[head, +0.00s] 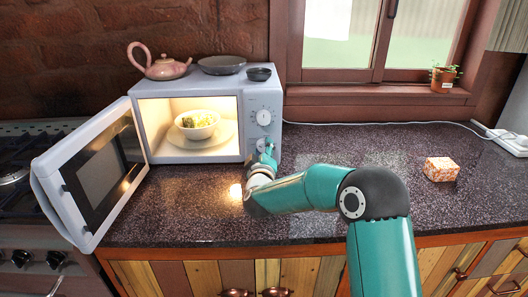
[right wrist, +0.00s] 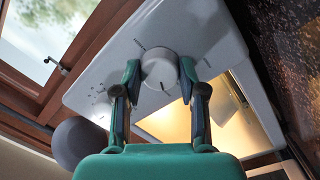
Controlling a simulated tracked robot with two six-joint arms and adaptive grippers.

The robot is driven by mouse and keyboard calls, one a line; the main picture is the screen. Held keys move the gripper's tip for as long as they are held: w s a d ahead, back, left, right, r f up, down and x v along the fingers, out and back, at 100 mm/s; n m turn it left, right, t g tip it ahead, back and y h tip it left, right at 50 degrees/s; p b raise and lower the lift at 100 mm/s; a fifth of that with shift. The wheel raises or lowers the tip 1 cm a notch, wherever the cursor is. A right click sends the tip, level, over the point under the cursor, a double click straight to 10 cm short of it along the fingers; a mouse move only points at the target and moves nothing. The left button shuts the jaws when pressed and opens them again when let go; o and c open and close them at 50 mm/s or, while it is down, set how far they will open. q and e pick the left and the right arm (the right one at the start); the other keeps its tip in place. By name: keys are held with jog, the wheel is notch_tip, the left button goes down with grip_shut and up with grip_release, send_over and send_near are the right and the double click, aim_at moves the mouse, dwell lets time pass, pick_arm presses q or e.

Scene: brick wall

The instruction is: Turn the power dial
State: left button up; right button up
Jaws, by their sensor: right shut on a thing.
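The white microwave (head: 197,90) stands on the counter with its door (head: 95,180) swung open to the left. Its control panel has an upper dial (head: 264,117) with marks around it. My right gripper (head: 264,158) is at the lower part of this panel and partly hides the lower dial there. In the right wrist view a round pale dial (right wrist: 160,68) sits between the two fingertips of my right gripper (right wrist: 160,75), which is shut on it. I cannot read the dial's setting. My left gripper is not in view.
A bowl of food (head: 198,125) sits inside the lit microwave. A pink teapot (head: 160,64), a grey pan (head: 222,64) and a small dark bowl (head: 259,74) stand on top. An orange-and-white box (head: 441,169) lies on the counter at right. The counter between is clear.

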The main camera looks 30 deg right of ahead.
jog(key=shift+f+m+b, duration=0.2)
jog(key=shift+m+b, duration=0.1)
jog(key=shift+m, duration=0.9)
jog(key=shift+r, duration=0.1)
jog(key=o, duration=1.1)
jog(key=shift+a, duration=0.1)
jog(key=shift+o, duration=0.2)
jog(key=v, duration=1.2)
